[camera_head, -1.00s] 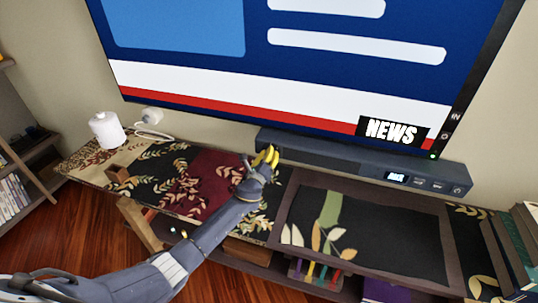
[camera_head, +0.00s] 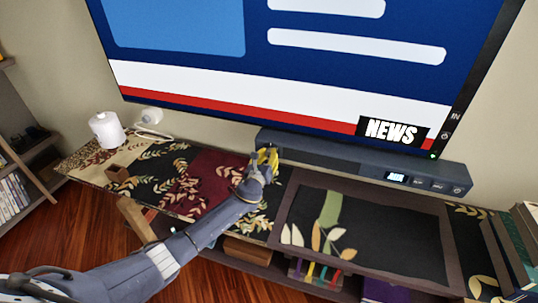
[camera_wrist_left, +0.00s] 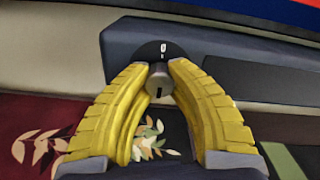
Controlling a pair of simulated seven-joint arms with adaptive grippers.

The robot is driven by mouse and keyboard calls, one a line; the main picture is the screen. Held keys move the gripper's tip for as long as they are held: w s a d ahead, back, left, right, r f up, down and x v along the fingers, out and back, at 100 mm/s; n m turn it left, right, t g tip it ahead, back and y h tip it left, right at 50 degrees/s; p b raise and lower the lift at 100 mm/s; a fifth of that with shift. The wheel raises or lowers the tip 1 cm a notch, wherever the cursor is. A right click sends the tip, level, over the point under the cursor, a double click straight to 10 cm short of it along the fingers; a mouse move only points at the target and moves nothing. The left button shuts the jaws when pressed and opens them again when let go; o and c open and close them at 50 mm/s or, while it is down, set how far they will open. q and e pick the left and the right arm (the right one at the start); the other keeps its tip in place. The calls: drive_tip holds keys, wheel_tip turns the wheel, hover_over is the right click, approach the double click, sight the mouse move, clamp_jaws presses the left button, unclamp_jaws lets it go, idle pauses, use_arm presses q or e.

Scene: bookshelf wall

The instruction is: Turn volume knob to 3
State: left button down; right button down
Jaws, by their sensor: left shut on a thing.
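The volume knob (camera_wrist_left: 159,84) is a small grey cylinder on the left end of the dark soundbar's front. In the left wrist view its dark pointer mark faces the camera, and a white "0" shows on the black dial above it. My left gripper (camera_head: 266,158) has yellow fingers shut on the knob's sides; the fingertips (camera_wrist_left: 159,68) show on both sides of it in the wrist view. In the head view the gripper hides the knob. The soundbar (camera_head: 330,163) stands below the TV, with a small lit display (camera_head: 396,177). My right gripper is not in view.
The TV (camera_head: 300,60) fills the wall above the soundbar. A patterned cabinet top (camera_head: 150,175) lies under my left arm. A white canister (camera_head: 106,129) stands at the left; books (camera_head: 510,250) stand at the right.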

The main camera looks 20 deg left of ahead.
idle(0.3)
use_arm(q)
drive_tip(key=c, duration=1.1)
unclamp_jaws()
drive_tip(key=shift+s+a, duration=0.2)
drive_tip(key=shift+s, duration=5.8)
drive_tip(key=shift+s, duration=0.1)
